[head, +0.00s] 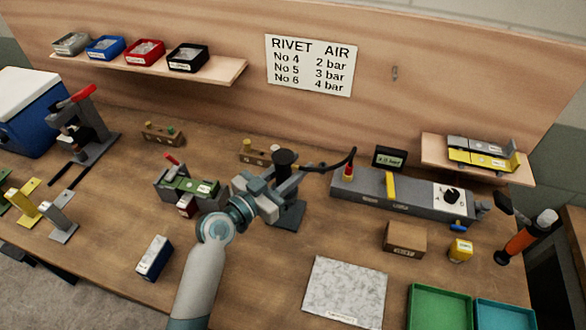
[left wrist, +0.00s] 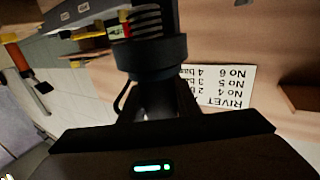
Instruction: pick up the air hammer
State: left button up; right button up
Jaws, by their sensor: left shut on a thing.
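The air hammer (head: 286,158) is a dark, upright cylindrical tool near the middle of the bench in the head view. A black hose runs from its area to a red fitting on the grey air unit (head: 380,193). My left gripper (head: 280,182) is shut around the tool's body, hiding part of it. In the left wrist view the dark, collared body of the air hammer (left wrist: 155,55) sits between the fingers. A dark grey stand (head: 291,214) shows below the gripper; I cannot tell whether the tool still touches it. My right gripper is not in view.
A green-topped fixture (head: 188,190) stands left of my arm, and a small wooden block with fittings (head: 255,151) stands behind. A cardboard box (head: 404,239), a speckled plate (head: 345,291) and a green tray (head: 440,308) lie at right. The bench is clear between the plate and my arm.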

pick_arm(q)
notch_tip(320, 180, up, 18)
jog(key=b, duration=0.2)
jog(key=shift+b, duration=0.4)
dwell(0.4)
